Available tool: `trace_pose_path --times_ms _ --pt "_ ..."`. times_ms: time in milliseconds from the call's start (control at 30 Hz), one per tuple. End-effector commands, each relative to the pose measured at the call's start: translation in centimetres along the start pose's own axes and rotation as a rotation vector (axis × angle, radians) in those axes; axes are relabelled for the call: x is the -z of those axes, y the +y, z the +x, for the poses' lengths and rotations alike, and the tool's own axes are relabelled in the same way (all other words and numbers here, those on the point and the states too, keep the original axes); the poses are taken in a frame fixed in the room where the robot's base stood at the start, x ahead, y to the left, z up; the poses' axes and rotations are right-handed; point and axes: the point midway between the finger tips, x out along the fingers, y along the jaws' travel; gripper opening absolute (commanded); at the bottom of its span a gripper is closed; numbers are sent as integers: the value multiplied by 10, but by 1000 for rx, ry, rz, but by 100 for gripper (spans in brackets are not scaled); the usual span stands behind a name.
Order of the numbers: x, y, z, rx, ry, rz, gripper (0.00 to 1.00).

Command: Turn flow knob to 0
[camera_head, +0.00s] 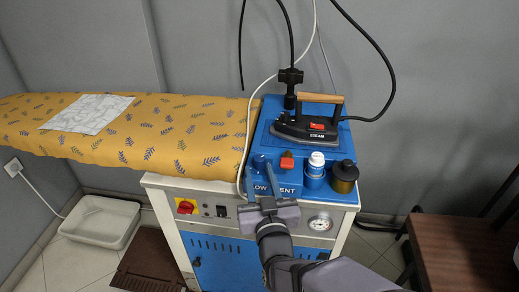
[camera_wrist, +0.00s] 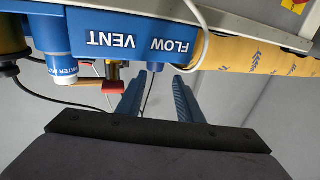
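The flow knob (camera_head: 259,162) is a small blue knob on top of the blue steam unit's front ledge, behind the partly hidden FLOW label. In the wrist view, which is upside down, the flow knob (camera_wrist: 156,67) shows beside the FLOW lettering. Its pointer and the 0 mark cannot be made out. My gripper (camera_head: 258,174) is open and empty, with its fingers raised in front of the knob. In the wrist view my gripper (camera_wrist: 158,78) has its two blue fingertips apart, one to each side of the knob in the picture. I cannot tell whether they touch it.
The red vent knob (camera_head: 287,160) sits just right of the flow knob. A white-capped blue bottle (camera_head: 315,166) and a dark jar (camera_head: 344,176) stand further right. The iron (camera_head: 308,126) rests behind. A white cable (camera_head: 246,140) passes close on the left, beside the ironing board (camera_head: 180,135).

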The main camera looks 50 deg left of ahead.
Motion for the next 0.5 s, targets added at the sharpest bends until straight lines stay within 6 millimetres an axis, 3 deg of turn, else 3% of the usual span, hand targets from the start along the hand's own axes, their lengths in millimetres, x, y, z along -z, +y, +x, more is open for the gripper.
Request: trace_pose_path --times_ms 500 --pt "-8 3 -2 -95 -28 -35 33"
